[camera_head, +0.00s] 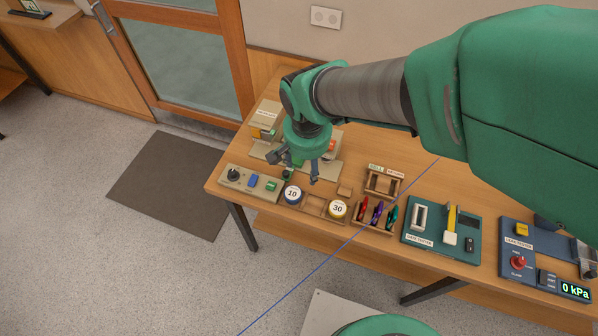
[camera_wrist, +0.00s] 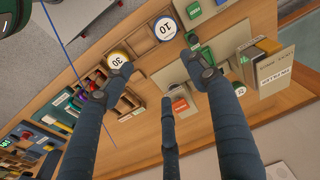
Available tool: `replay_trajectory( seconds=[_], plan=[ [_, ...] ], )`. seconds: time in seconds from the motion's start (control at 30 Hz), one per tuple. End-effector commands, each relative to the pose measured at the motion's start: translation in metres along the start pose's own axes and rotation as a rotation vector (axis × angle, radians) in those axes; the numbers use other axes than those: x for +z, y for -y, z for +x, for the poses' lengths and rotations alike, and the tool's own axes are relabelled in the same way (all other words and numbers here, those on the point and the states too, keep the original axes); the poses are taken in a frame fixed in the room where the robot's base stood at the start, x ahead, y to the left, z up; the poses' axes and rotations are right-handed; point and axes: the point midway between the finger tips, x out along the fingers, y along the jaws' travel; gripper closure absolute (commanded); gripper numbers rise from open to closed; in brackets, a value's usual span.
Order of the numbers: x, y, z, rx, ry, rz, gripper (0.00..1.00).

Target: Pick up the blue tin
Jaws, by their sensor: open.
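The blue tin (camera_head: 292,194), a round tin with a white lid marked 10 and a blue rim, stands on the table's front part. In the wrist view the blue tin (camera_wrist: 165,29) shows near the top, beyond the fingertips. My gripper (camera_head: 296,170) is open and empty above the table, a little behind the tin in the head view. The fingers do not appear to touch the tin.
A control panel (camera_head: 238,180) is to the left. A rack of coloured tools (camera_head: 376,215) and a teal tester (camera_head: 441,228) stand to the right.

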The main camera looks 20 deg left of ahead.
Motion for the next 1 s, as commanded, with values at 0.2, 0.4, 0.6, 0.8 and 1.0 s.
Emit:
replay_trajectory(
  seconds=[0.2, 0.4, 0.6, 0.8, 1.0],
  plan=[
    [0.014, 0.035, 0.031, 0.012, 0.022, -0.019, 0.42],
    [0.016, 0.040, 0.036, 0.014, 0.025, -0.021, 0.42],
    [0.016, 0.039, 0.035, 0.014, 0.025, -0.020, 0.42],
    [0.017, 0.039, 0.043, 0.015, 0.026, -0.020, 0.42],
    [0.018, 0.038, 0.068, 0.016, 0.027, -0.021, 0.42]
  ],
)
